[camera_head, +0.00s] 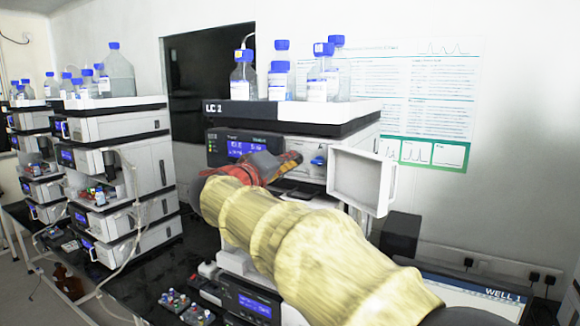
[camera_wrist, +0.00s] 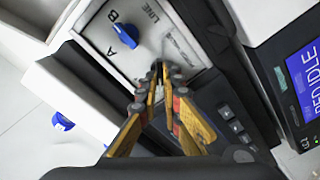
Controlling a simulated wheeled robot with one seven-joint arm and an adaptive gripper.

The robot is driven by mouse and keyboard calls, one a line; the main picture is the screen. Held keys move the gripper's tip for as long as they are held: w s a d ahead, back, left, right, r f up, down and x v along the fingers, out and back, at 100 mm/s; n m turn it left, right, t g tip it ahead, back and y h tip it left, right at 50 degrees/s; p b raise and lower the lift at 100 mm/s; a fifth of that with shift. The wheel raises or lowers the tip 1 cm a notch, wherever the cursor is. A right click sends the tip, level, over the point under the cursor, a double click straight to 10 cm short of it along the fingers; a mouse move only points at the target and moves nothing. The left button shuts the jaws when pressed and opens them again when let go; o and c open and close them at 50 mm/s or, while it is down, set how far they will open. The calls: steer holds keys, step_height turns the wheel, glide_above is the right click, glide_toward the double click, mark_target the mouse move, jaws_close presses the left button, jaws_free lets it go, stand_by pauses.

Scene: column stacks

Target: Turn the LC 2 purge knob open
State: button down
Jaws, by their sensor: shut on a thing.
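The LC 2 stack (camera_head: 290,112) stands in the middle of the head view, with a white door (camera_head: 362,180) swung open on its pump module. In the wrist view, the white panel (camera_wrist: 95,38) behind that door carries a blue knob (camera_wrist: 125,34) marked A, B and LINE. My gripper (camera_wrist: 160,74) is below and right of the blue knob, apart from it. Its fingertips are closed together on a small dark knob (camera_wrist: 157,66), apparently the purge knob, which they mostly hide. In the head view my gripper (camera_head: 297,157) reaches the panel just left of the blue knob (camera_head: 318,160).
Blue-capped bottles (camera_head: 279,80) stand in the tray on top of the stack. The open door juts out right of my gripper. A display (camera_head: 245,149) and buttons (camera_wrist: 232,122) are close by. Another instrument stack (camera_head: 120,130) stands at left.

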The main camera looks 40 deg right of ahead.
steer(key=shift+w+f+n, duration=0.1)
steer(key=shift+f+n, duration=0.05)
steer(key=shift+n, duration=1.8)
steer(key=shift+f+n, duration=0.1)
steer(key=shift+n, duration=1.85)
steer(key=c, duration=2)
jaws_free()
steer(key=shift+a, duration=0.15)
steer(key=v, duration=1.2)
steer(key=shift+w, duration=0.1)
